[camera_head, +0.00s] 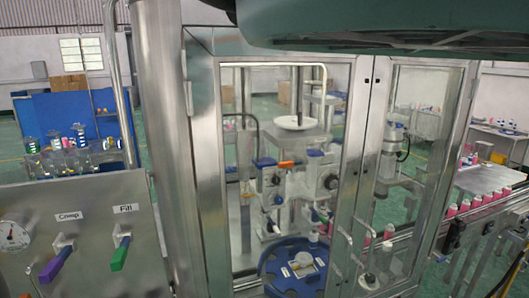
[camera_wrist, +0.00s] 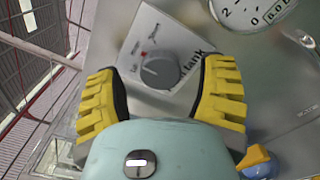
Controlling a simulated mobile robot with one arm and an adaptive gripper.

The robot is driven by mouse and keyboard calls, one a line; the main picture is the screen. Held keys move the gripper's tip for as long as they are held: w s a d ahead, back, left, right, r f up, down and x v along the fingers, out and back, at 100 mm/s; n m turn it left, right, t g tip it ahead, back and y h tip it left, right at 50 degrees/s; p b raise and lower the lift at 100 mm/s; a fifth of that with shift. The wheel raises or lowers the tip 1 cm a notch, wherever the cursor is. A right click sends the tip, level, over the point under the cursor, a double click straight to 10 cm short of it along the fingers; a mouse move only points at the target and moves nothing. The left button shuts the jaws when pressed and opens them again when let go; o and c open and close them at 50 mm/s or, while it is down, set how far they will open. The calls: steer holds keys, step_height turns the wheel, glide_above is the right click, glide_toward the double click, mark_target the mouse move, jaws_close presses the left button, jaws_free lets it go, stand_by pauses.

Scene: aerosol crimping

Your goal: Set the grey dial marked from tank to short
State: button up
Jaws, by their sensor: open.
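The grey dial (camera_wrist: 160,69) sits on a white plate (camera_wrist: 146,31) on a metal panel in the wrist view. "tank" is printed large at the plate's right; smaller words lie along its upper left, too blurred to read surely. A pale line on the dial's face points toward the left of the picture. My gripper (camera_wrist: 161,78) is open, its yellow ribbed fingers to the left and right of the dial with gaps on both sides. It holds nothing. The dial is not visible in the head view.
The head view shows a purple lever (camera_head: 57,265), a green lever (camera_head: 120,252) and a glazed machine cabinet (camera_head: 204,150).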

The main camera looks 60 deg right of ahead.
steer(key=shift+w+d, duration=0.5)
steer(key=shift+w, duration=0.05)
steer(key=shift+a+f, duration=0.1)
steer(key=c, duration=1.2)
